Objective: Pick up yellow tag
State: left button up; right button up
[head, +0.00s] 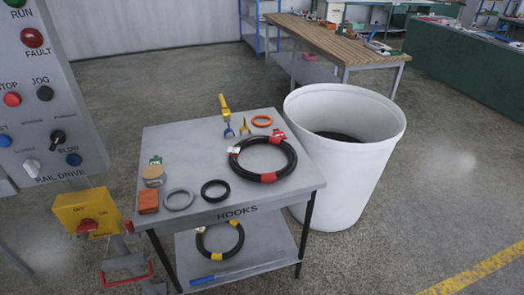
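Yellow pieces (216,256) show on the coiled black hose (239,246) on the lower shelf of the grey cart (190,216). I cannot tell which of them, if any, is a loose tag. A small yellow piece (244,126) also lies on the cart top, beside a tool with a yellow handle (224,103) and a blue end. A larger black hose coil (292,160) on the top has red bands and a white tag (233,150). Neither of my grippers is in view.
The cart top also holds an orange ring (262,121), a grey ring (178,199), a black ring (215,190) and an orange block (148,202). A tall white bin (345,190) stands close at the right. A control panel (40,100) and yellow switch box (87,213) are at the left.

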aim_at(244, 127)
jog(key=i+l+u, duration=0.1)
jog(key=u, duration=0.25)
jog(key=l+u, duration=0.2)
jog(key=u, duration=0.15)
jog(key=i+l+u, duration=0.1)
jog(key=l+u, duration=0.2)
jog(key=i+l+u, duration=0.1)
jog(key=l+u, duration=0.2)
jog(key=l, duration=1.05)
jog(key=l+u, duration=0.25)
jog(key=l, duration=1.05)
jog(key=k, duration=0.05)
